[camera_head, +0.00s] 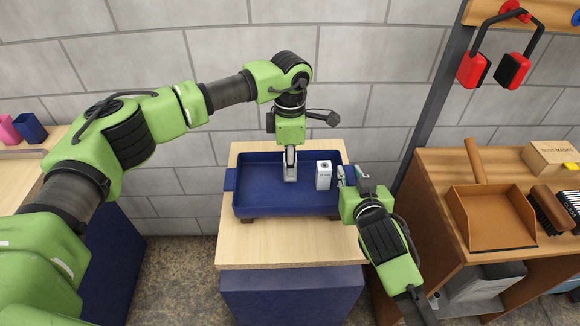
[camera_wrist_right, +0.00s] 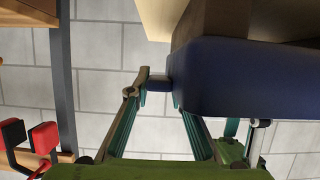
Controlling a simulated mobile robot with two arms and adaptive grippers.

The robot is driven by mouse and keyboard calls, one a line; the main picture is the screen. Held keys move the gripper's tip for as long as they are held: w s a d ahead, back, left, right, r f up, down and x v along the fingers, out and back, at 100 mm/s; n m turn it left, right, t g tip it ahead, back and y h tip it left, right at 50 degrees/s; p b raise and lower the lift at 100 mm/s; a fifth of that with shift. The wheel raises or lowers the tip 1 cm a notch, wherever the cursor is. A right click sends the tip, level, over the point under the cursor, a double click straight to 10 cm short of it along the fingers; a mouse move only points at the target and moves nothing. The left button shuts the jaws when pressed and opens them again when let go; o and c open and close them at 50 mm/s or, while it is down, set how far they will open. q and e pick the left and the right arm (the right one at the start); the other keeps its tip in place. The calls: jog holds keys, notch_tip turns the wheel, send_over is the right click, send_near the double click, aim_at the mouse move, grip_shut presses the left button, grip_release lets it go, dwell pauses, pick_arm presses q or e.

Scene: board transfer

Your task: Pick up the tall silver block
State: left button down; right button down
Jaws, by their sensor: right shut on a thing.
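My right gripper (camera_head: 347,176) is at the tray's right end. In the right wrist view, my right gripper (camera_wrist_right: 158,88) is shut on the blue tray handle (camera_wrist_right: 159,83), which juts from the tray wall (camera_wrist_right: 230,80).
A white box with dark markings (camera_head: 323,176) stands upright in the tray, right of the silver block. A wooden bench (camera_head: 435,185) at the right holds a dustpan (camera_head: 491,217) and brush (camera_head: 548,210). Red-black ear defenders (camera_head: 514,70) hang above.

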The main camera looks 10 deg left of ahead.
jog(key=shift+r, duration=0.1)
pick_arm(q)
notch_tip(320, 180, up, 10)
jog(key=shift+r, duration=0.1)
dwell(0.3)
pick_arm(e)
jog(key=c, duration=1.7)
grip_release()
jog(key=shift+s, duration=0.1)
jog(key=v, duration=1.1)
jog(key=shift+s+r, duration=0.15)
jog(key=shift+s, duration=0.25)
jog(key=shift+s, duration=0.1)
